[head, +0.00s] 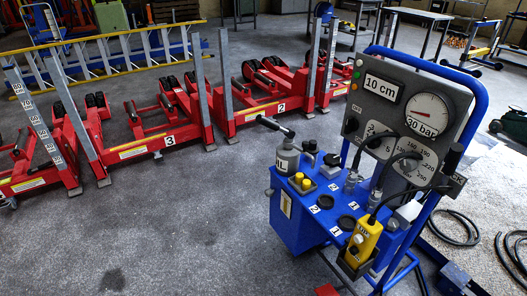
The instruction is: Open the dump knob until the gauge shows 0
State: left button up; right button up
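The blue control trolley (297,232) stands at the right with a grey upright panel (388,68). The round white gauge (427,113) on the panel has a label reading 30 bar; its needle is too small to read. A display (381,87) beside it reads 10 cm. Small black knobs (332,160) stand on the blue top behind the yellow buttons; I cannot tell which control is the dump knob. A grey canister (287,158) with a black-handled lever stands at the top's left corner. Neither of my grippers is in view.
A yellow pendant (361,243) hangs at the trolley's front. Red jacks with grey posts (165,134) stand to the left, some numbered. Black hoses (452,228) lie on the floor at right. The grey floor (170,235) left of the trolley is clear.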

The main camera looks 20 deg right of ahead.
aim_at(332, 160)
jog(key=u, duration=0.25)
jog(key=i, duration=1.5)
jog(key=z, duration=1)
